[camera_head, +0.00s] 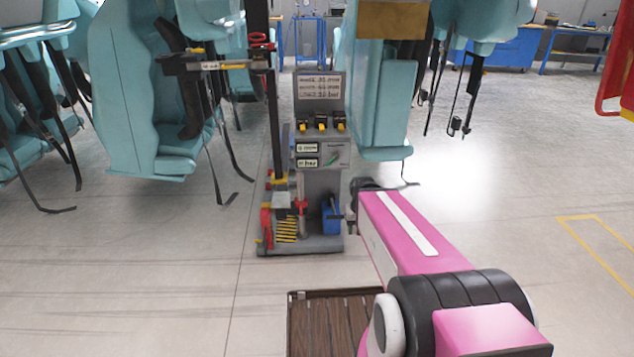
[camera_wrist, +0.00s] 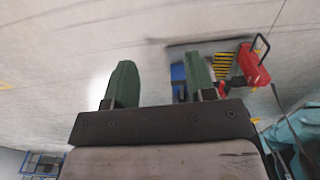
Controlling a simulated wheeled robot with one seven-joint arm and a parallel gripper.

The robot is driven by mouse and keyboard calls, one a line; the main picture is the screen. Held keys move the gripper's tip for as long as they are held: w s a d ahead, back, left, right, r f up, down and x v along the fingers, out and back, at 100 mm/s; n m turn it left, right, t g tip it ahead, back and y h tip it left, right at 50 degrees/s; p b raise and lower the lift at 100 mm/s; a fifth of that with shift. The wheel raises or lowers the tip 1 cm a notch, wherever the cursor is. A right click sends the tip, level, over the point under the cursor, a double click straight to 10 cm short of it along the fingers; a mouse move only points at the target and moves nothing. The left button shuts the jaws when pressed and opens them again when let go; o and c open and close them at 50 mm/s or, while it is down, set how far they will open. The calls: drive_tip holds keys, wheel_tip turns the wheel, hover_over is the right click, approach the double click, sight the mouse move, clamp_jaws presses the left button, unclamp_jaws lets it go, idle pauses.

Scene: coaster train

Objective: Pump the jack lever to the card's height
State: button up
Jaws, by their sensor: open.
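The cart (camera_head: 300,245) stands on the floor ahead, with several small parts on its base. A grey card (camera_head: 320,88) on its post has three printed lines, with values that look like 35 mm, 65 mm and 30 bar. A red part with a slim upright (camera_head: 302,205) may be the jack lever; I cannot tell for sure. A blue box (camera_head: 331,218) is beside it, and also shows in the wrist view (camera_wrist: 179,78), partly behind a finger. My gripper (camera_wrist: 160,78) is open and empty, with green fingers apart. In the head view it is at the cart's right side, mostly hidden by my arm.
A red block with a black handle (camera_wrist: 253,65) and yellow-black stripes (camera_wrist: 222,66) are on the base in the wrist view. Teal seats (camera_head: 150,110) with dangling straps hang left, and a teal seat back (camera_head: 378,100) hangs close right of the post.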

drive_tip(key=w+d+f+n+t+h, duration=0.1)
drive_tip(key=w+d+f+n+t, duration=0.2)
drive_tip(key=w, duration=0.4)
drive_tip(key=w+d+f+n+t+h, duration=0.1)
drive_tip(key=w+d+f+n+t, duration=0.1)
drive_tip(key=w+f, duration=0.5)
drive_tip(key=n+t+y, duration=0.4)
drive_tip(key=n+t, duration=0.4)
drive_tip(key=n, duration=0.3)
approach(336, 218)
drive_tip(key=d+r, duration=0.3)
drive_tip(key=d, duration=0.3)
drive_tip(key=a+f+n+t+y, duration=0.1)
drive_tip(key=a+f+n+y, duration=0.25)
drive_tip(key=f+n, duration=0.2)
drive_tip(key=shift+y, duration=0.45)
drive_tip(key=x, duration=1.1)
drive_tip(key=shift+w+d+r, duration=0.15)
drive_tip(key=shift+w+r, duration=0.05)
drive_tip(key=shift+r, duration=0.15)
clamp_jaws()
